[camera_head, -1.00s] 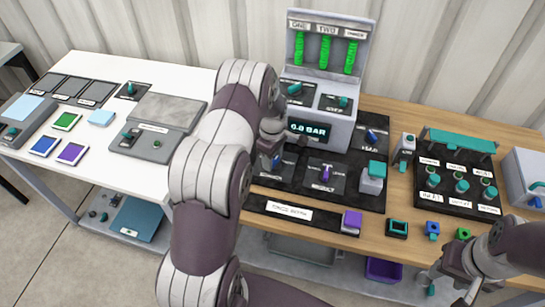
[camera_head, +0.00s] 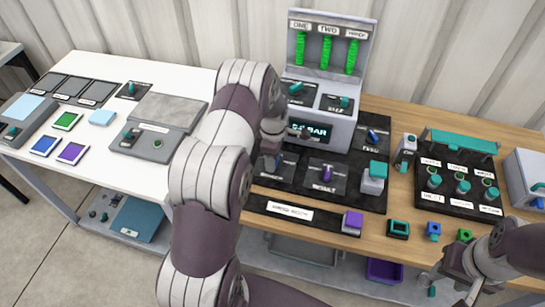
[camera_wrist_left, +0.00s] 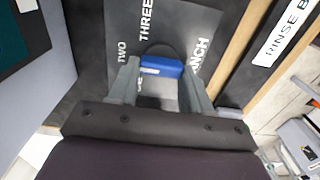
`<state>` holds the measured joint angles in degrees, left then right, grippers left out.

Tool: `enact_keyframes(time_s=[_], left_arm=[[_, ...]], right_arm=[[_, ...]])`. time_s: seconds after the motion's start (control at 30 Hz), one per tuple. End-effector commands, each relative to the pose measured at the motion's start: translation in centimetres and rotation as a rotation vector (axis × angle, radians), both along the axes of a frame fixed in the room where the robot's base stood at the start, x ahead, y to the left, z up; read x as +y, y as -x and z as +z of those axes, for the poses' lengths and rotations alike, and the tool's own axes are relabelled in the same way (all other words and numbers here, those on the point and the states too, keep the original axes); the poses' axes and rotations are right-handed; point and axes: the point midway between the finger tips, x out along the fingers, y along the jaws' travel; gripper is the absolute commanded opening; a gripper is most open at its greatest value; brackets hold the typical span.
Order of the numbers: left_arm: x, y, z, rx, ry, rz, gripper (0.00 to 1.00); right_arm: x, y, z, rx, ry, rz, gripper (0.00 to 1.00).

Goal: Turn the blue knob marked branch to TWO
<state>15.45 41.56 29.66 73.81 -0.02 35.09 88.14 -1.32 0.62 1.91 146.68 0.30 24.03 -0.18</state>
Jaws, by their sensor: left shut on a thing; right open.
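The blue branch knob (camera_wrist_left: 160,66) sits between the fingers of my left gripper (camera_wrist_left: 158,82) in the left wrist view, and the gripper is shut on it. The knob's bar lies nearly level there, with a small white mark toward its left end. Labels TWO (camera_wrist_left: 122,52) and THREE (camera_wrist_left: 147,20) show left of and above it, and BRANCH (camera_wrist_left: 198,55) at the right, partly covered. One more label is mostly hidden by a finger. In the head view my left arm covers much of this spot. My right gripper (camera_head: 447,287) is open at the bottom right, away from the knob.
The grey panel with three green gauges (camera_head: 326,50) stands behind the knob. A purple knob (camera_head: 327,173) and a teal-topped block (camera_head: 375,175) are to the right. Small coloured blocks (camera_head: 433,230) lie near the wooden table's front edge. A white table (camera_head: 85,190) is at the left.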

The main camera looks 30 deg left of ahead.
Motion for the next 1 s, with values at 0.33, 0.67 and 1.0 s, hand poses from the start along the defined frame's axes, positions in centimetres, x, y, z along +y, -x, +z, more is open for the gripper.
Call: enact_keyframes(time_s=[0.33,0.67,1.0], left_arm=[[0.0,-0.2,0.2,-0.005,0.0,-0.001,0.74],[0.0,-0.3,3.5,-0.01,-0.002,-0.001,0.74],[-0.1,-0.2,11.6,-0.009,-0.003,-0.002,0.74]], right_arm=[[0.0,0.0,0.0,0.0,0.0,0.0,0.43],[0.0,0.0,-0.7,0.0,0.0,0.0,0.43],[0.0,0.0,-1.7,0.0,0.0,0.0,0.43]])
